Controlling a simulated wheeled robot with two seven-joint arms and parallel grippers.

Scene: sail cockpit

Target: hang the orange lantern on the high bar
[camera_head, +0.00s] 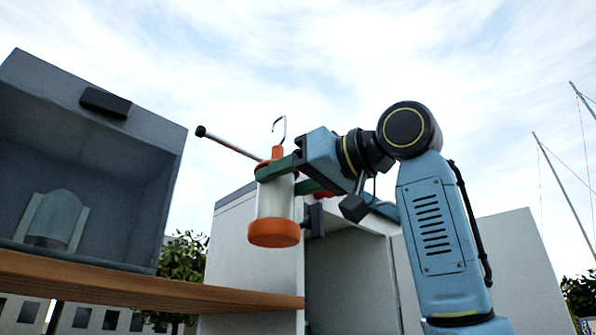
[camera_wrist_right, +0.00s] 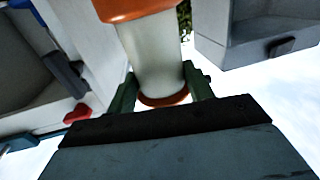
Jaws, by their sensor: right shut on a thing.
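The orange lantern (camera_head: 274,205) has a pale clear body, orange caps at top and bottom, and a metal hook (camera_head: 279,127) rising from its top. My right gripper (camera_head: 278,172) is shut on the lantern near its upper cap and holds it roughly upright in the air. The lantern body (camera_wrist_right: 152,50) also fills the middle of the right wrist view, between the two green fingers (camera_wrist_right: 160,92). A thin grey bar (camera_head: 230,145) with a dark end cap shows behind and left of the lantern's top; the lantern and gripper hide its right part. The hook appears free. My left gripper is not in view.
A grey open box (camera_head: 150,130) stands at left above a wooden ledge (camera_head: 130,287). A white cabinet (camera_head: 250,262) with an open front stands behind the lantern. Red and blue items (camera_wrist_right: 76,114) show beside the gripper in the wrist view. Open sky lies above.

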